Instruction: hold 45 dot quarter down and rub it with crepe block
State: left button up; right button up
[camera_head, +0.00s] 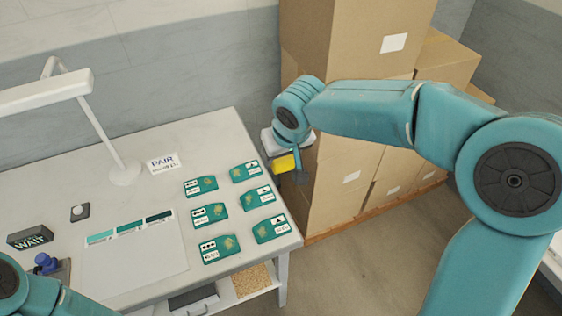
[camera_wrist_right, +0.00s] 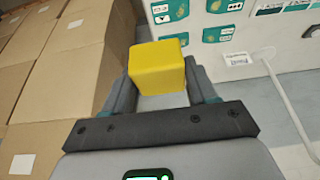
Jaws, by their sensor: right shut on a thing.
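My right gripper (camera_head: 290,168) is shut on a yellow block (camera_head: 283,164), likely the crepe block, and holds it beyond the table's right edge. In the right wrist view the yellow block (camera_wrist_right: 158,68) sits between the two grey fingers of the right gripper (camera_wrist_right: 162,88). Several teal quarters lie in two columns on the table, such as a left-column one (camera_head: 210,214) and a right-column one (camera_head: 256,197).
Cardboard boxes (camera_head: 345,185) are stacked close behind and right of my right gripper.

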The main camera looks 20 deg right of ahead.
jog(key=shift+a+r, duration=0.1)
jog(key=shift+r, duration=3.05)
